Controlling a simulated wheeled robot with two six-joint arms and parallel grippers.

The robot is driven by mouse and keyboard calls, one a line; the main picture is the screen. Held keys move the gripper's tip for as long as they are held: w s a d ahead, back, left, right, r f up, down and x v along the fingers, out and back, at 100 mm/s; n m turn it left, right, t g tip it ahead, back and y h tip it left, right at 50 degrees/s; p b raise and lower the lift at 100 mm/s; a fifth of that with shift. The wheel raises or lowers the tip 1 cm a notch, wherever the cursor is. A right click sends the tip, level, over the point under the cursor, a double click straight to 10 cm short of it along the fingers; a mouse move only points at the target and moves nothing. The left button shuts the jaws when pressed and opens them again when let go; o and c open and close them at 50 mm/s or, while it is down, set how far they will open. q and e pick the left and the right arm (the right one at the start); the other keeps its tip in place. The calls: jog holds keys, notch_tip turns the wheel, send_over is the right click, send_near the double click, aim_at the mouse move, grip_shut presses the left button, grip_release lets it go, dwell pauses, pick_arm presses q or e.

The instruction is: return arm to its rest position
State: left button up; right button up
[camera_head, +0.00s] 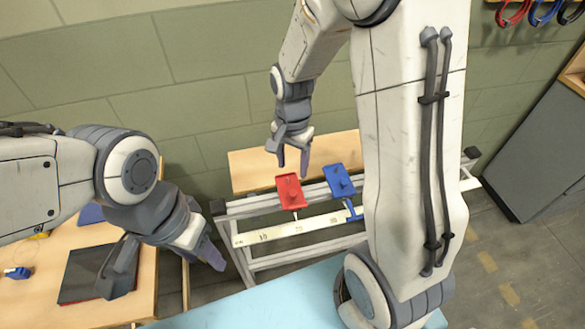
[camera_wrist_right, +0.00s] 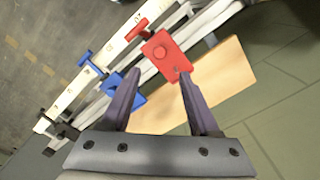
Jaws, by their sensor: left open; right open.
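My right gripper (camera_head: 292,164) is open and empty, pointing down above the red block (camera_head: 289,191). In the right wrist view its two fingers (camera_wrist_right: 158,76) stand apart, with the red block (camera_wrist_right: 163,56) beyond the tips and nothing between them. My left gripper (camera_head: 168,262) is open at the lower left, near the wooden table, with nothing seen between its fingers. The blue block also shows in the right wrist view (camera_wrist_right: 127,90), partly hidden by a finger.
A wooden table (camera_head: 105,313) at left bears a dark tablet-like panel (camera_head: 82,272) and a small blue item (camera_head: 18,273). A wooden board (camera_head: 250,172) lies behind the rail. A light blue surface (camera_head: 285,297) is in front. A dark panel (camera_head: 525,150) leans at right.

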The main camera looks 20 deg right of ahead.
dwell(0.4)
jog(key=s+a+r+n, duration=0.4)
jog(key=s+a+n, duration=0.2)
jog(key=s+n, duration=0.3)
jog(key=s+a+r+n+y, duration=0.1)
jog(key=s+a+r+n, duration=0.4)
jog(key=s+n, duration=0.3)
jog(key=shift+s+a+n, duration=0.4)
jog(key=shift+s+a, duration=0.45)
jog(key=shift+s, duration=0.25)
